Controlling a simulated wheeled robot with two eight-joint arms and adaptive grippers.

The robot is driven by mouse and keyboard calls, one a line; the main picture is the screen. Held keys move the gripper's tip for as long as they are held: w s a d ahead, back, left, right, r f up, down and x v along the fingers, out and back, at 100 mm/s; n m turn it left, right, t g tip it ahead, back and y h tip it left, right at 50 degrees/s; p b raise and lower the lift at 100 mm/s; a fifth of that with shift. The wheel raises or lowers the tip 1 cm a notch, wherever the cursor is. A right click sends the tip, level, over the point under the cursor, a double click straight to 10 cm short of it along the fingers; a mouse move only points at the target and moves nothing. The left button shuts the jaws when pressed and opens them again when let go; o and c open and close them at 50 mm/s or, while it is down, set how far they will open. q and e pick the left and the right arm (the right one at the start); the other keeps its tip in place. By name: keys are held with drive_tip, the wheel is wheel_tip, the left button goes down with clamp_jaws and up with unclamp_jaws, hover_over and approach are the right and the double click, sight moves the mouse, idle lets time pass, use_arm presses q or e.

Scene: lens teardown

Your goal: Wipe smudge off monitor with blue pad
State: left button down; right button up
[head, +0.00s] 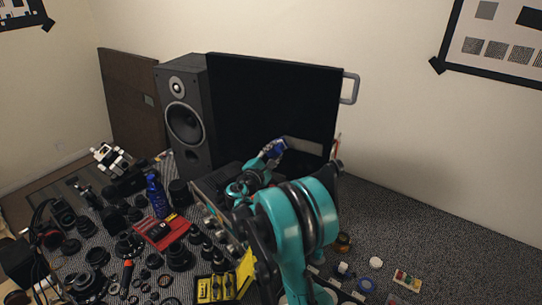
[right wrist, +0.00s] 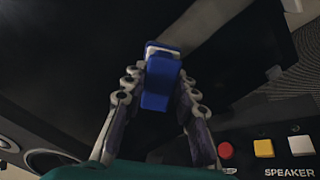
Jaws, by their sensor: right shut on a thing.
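The black monitor (head: 270,95) stands upright near the wall, to the right of the speaker. A pale grey smudge band (head: 308,147) shows low on its right side; it also runs diagonally in the right wrist view (right wrist: 208,22). My right gripper (head: 269,153) is shut on the blue pad (right wrist: 160,78), at the left end of the smudge in the head view. The pad's pale far edge faces the dark screen; whether it touches the screen I cannot tell. My right arm hides the monitor's lower front. My left gripper does not show.
A black speaker (head: 183,115) stands left of the monitor. A panel with red, yellow and white buttons (right wrist: 264,148) lies close below my gripper. Lenses, a blue bottle (head: 157,195) and a red case (head: 161,230) crowd the left.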

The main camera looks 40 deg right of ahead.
drive_tip(key=shift+x, duration=1.05)
idle(0.6)
drive_tip(key=shift+s, duration=0.1)
drive_tip(key=shift+s+d+b, duration=0.25)
drive_tip(key=shift+s+d, duration=0.65)
drive_tip(key=shift+s, duration=0.85)
drive_tip(key=shift+s+d+b, duration=0.25)
drive_tip(key=shift+s+d, duration=0.65)
drive_tip(key=shift+s, duration=0.8)
drive_tip(key=shift+s+d+b, duration=0.25)
drive_tip(key=shift+s+d, duration=0.65)
drive_tip(key=shift+s, duration=0.85)
drive_tip(key=shift+w+a+b, duration=0.2)
drive_tip(key=shift+w+a, duration=0.15)
drive_tip(key=shift+w, duration=0.3)
drive_tip(key=shift+w+a+b, duration=0.25)
drive_tip(key=shift+w+a, duration=0.05)
drive_tip(key=shift+w, duration=0.4)
drive_tip(key=shift+w+a+b, duration=0.2)
drive_tip(key=shift+w+a, duration=0.15)
drive_tip(key=shift+w, duration=0.3)
